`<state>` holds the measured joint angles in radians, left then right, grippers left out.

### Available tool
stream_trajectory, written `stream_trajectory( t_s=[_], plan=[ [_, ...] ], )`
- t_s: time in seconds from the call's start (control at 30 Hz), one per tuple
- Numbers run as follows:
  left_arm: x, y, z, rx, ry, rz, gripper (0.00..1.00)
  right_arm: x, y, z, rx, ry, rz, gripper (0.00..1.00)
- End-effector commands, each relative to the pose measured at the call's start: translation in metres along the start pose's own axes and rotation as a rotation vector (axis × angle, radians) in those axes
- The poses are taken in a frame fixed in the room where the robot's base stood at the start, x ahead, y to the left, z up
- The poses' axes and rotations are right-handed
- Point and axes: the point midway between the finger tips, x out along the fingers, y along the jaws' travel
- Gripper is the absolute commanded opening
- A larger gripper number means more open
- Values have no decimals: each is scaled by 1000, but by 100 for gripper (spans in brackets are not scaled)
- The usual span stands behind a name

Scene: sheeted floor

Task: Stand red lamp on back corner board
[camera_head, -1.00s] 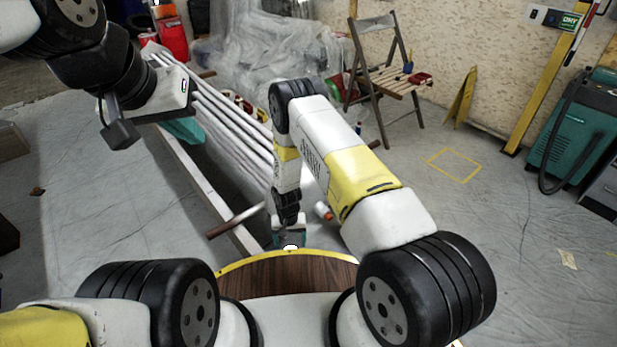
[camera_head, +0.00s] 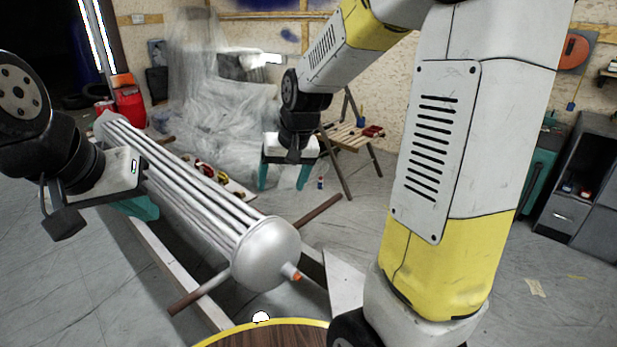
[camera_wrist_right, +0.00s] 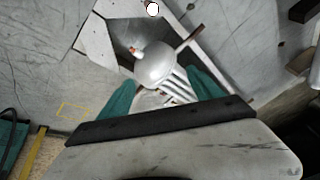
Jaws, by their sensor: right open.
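I cannot pick out a red lamp or a back corner board with certainty. My right gripper (camera_head: 285,178) hangs high, pointing down, with its teal fingers apart and nothing between them. In the right wrist view its fingers (camera_wrist_right: 160,100) frame the rounded end of a silver tube bundle (camera_wrist_right: 155,62) some way below. My left gripper (camera_head: 135,207) is at the left, over the tube bundle's side in the picture. Its teal fingers are seen from the side, so its opening is unclear.
The silver tube bundle (camera_head: 265,255) lies on a frame across the middle. A brown round top with a yellow rim (camera_head: 270,338) is at the bottom. Small colourful items (camera_head: 207,172) lie behind the bundle.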

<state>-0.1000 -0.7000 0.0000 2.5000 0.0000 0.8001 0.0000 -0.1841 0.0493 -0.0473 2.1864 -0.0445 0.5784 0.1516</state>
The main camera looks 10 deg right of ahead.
Motion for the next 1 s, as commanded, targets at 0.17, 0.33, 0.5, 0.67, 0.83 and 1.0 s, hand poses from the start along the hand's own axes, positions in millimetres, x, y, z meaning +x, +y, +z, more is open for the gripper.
stream_trajectory(
  t_s=[0.17,0.33,0.5,0.67,0.83,1.0],
  plan=[
    [0,0,0,0,0,0,0,-80,11,43,-22,88,-19,75],
    [0,0,0,0,0,0,0,-127,18,92,-49,155,-25,75],
    [0,0,0,0,0,0,0,-148,22,128,-70,198,-24,75],
    [0,0,0,0,0,0,0,-153,23,141,-77,211,-23,75],
    [0,0,0,0,0,0,0,-153,24,141,-78,211,-23,75],
    [0,0,0,0,0,0,0,-153,23,141,-77,212,-23,75]
  ],
)
